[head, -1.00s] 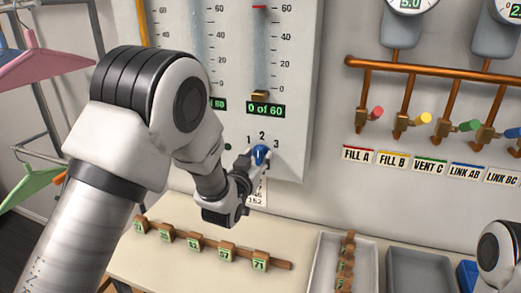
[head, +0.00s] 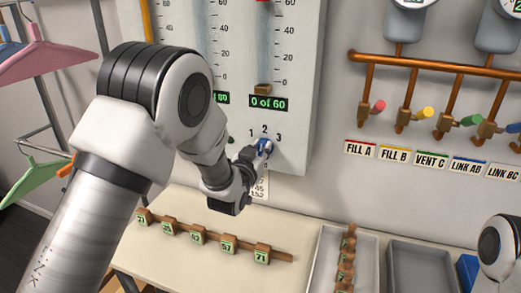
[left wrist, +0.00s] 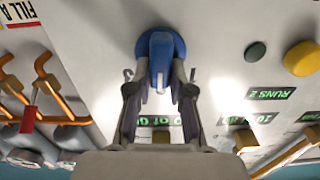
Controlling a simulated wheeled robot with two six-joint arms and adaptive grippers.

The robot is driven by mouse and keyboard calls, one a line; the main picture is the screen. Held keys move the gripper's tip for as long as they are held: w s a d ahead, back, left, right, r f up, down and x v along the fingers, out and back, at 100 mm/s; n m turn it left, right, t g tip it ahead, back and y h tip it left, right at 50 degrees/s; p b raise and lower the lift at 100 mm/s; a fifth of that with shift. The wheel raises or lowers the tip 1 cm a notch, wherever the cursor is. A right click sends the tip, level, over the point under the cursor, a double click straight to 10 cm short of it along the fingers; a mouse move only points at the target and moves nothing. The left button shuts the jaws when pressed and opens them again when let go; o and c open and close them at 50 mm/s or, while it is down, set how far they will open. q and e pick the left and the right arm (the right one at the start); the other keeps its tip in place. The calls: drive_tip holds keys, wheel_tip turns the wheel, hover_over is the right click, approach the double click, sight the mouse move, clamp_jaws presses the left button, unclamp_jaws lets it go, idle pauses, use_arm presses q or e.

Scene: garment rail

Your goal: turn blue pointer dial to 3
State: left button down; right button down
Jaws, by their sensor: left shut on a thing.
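The blue pointer dial (head: 265,147) is on the wall panel (head: 308,120), below the marks 1, 2 and 3. My left gripper (head: 258,151) is at the dial, its fingers covering part of it. In the left wrist view the dial (left wrist: 160,48) shows as a round blue knob with a raised ridge. The fingers of my left gripper (left wrist: 160,88) stand on both sides of that ridge, shut on it. The head view is too small to read which number the ridge points to. My right gripper is not in view.
The display (head: 268,103) above the dial reads "0 of 60". Copper pipes (head: 430,62) with coloured valve handles are at the right. Below, a table (head: 185,262) holds a wooden rail (head: 200,237) with numbered tags and a grey tray (head: 420,258). Hangers are at the left.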

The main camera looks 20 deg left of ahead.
use_arm(q)
drive_tip(key=m+b, duration=0.2)
drive_tip(key=m, duration=0.1)
drive_tip(key=m+b, duration=0.2)
drive_tip(key=m, duration=0.1)
drive_tip(key=d+m+b, duration=0.1)
drive_tip(key=m+b, duration=0.2)
drive_tip(key=shift+f, duration=0.3)
drive_tip(key=shift+m, duration=0.3)
drive_tip(key=c, duration=1)
unclamp_jaws()
drive_tip(key=shift+c, duration=0.2)
drive_tip(key=s, duration=1.2)
drive_tip(key=shift+a, duration=0.2)
